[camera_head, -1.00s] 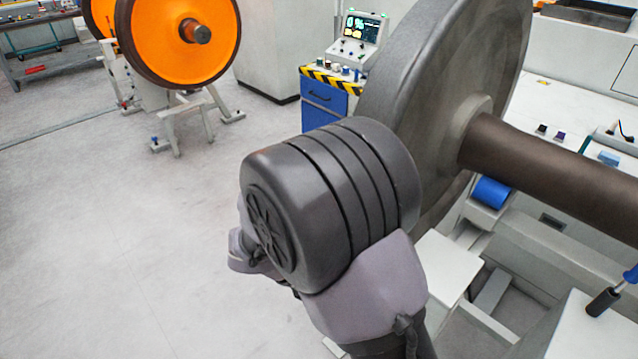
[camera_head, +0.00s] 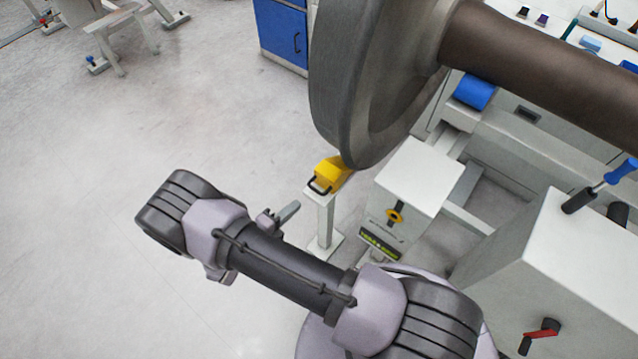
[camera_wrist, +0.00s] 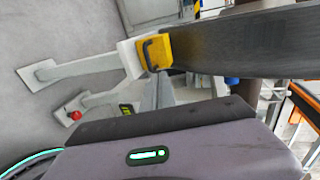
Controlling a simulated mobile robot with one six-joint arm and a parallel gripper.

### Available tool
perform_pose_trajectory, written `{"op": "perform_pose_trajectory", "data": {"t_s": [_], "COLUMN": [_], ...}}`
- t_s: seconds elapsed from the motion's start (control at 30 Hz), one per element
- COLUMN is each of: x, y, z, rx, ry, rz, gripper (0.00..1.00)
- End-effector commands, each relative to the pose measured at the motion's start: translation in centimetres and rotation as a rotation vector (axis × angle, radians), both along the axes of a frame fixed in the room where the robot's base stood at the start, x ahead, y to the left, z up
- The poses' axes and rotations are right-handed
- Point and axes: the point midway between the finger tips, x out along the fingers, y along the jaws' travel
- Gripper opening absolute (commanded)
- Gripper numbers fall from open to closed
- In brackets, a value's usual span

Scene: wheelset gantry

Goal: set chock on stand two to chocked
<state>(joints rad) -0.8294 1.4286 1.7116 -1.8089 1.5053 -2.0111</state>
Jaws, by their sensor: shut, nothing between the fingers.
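The chock is a yellow block (camera_head: 333,172) with a dark loop handle, on top of a white post (camera_head: 320,215) beside the lower rim of the large grey wheel (camera_head: 365,85). In the wrist view the yellow chock (camera_wrist: 158,50) sits at the end of the wheel rim, its handle facing left. I cannot tell whether it touches the wheel. My gripper (camera_head: 287,213) shows as a small grey tip beyond my forearm, below and left of the chock and apart from it. It is shut and empty. The number of this stand is not readable.
A white block (camera_head: 415,175) with a yellow ring and a small label stands right of the post. A larger white box (camera_head: 560,260) with a red lever (camera_head: 542,330) is at lower right. The wheel's thick brown axle (camera_head: 530,65) runs overhead.

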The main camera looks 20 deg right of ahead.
Motion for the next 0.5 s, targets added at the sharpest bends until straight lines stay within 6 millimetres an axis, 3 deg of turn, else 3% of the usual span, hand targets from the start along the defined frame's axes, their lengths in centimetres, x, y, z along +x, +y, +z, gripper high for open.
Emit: {"op": "perform_pose_trajectory", "data": {"t_s": [0.4, 0.5], "x": [4.9, 6.0], "y": [-7.0, -8.4], "z": [-3.1, -2.9], "rx": [0.001, 0.001], "ry": [0.0, 0.0], "rz": [-0.005, -0.004], "gripper": [0.0, 0.0]}}
